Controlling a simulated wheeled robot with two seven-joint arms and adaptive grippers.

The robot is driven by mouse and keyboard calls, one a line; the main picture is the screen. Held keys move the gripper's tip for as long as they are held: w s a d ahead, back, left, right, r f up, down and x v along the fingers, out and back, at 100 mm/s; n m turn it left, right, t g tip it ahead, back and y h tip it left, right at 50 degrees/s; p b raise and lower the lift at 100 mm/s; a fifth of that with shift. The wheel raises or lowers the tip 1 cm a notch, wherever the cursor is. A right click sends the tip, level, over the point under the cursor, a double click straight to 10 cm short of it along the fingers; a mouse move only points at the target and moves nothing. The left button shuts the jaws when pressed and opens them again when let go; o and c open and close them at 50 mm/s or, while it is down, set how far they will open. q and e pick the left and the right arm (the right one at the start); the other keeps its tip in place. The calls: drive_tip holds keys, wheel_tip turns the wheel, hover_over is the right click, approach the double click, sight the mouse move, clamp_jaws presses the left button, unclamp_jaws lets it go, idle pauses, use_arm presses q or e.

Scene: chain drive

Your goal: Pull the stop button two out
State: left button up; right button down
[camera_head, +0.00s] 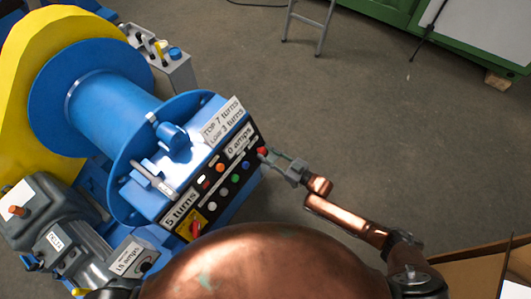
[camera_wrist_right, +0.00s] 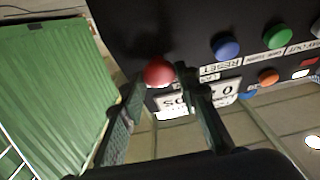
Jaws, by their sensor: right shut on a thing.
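A red round button (camera_head: 262,150) sits at the upper right end of the black control panel (camera_head: 235,158) on the blue machine. My right gripper (camera_head: 270,154) reaches it from the right, with its fingertips at the button. In the right wrist view, the red button (camera_wrist_right: 159,72) lies between the two fingertips (camera_wrist_right: 160,78), and the gripper is shut on it. A white label below it is partly covered and upside down, so I cannot read it fully. A second red knob (camera_head: 196,229) on a yellow plate is at the panel's lower end. My left gripper is not in view.
Blue (camera_wrist_right: 227,46), green (camera_wrist_right: 277,37) and orange (camera_wrist_right: 268,77) buttons sit beside the red one on the panel. A white sign (camera_head: 223,121) stands on the panel's top edge. Open floor (camera_head: 370,130) lies to the right; a cardboard box (camera_head: 480,262) is at lower right.

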drive_tip(key=c, duration=1.6)
unclamp_jaws()
drive_tip(key=shift+s+d+r, duration=0.1)
drive_tip(key=shift+d, duration=0.05)
drive_tip(key=shift+o, duration=0.5)
drive_tip(key=shift+s+d, duration=0.1)
drive_tip(key=shift+d, duration=0.1)
drive_tip(key=v, duration=1.1)
drive_tip(key=shift+s, duration=0.15)
drive_tip(key=shift+d, duration=0.15)
